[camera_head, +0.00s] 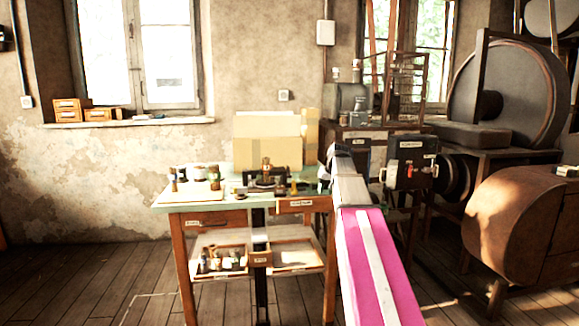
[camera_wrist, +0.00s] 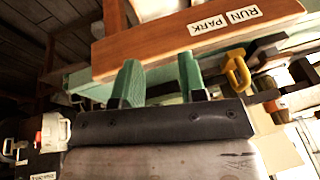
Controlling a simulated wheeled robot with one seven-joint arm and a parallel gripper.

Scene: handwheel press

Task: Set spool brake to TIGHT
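My gripper (camera_wrist: 158,75) has two green fingers that stand apart with nothing held between them. In the head view my arm reaches past the table's right end, and its fingers cannot be made out. A dark box (camera_head: 411,162) with small red and pale knobs and a label stands right of the table. In the wrist view a white and red knob (camera_wrist: 55,130) sits on a dark housing at the far left, apart from the fingers. Its label is too small to read, and I cannot tell whether this is the spool brake or how it is set.
A wooden piece (camera_wrist: 195,35) labelled RUN and PARK lies just beyond the fingers, with a yellow hook (camera_wrist: 237,72) to its lower right. The work table (camera_head: 165,207) carries a small press (camera_head: 266,178) and jars. A large wheel (camera_head: 510,90) stands at right. Floor is clear at left.

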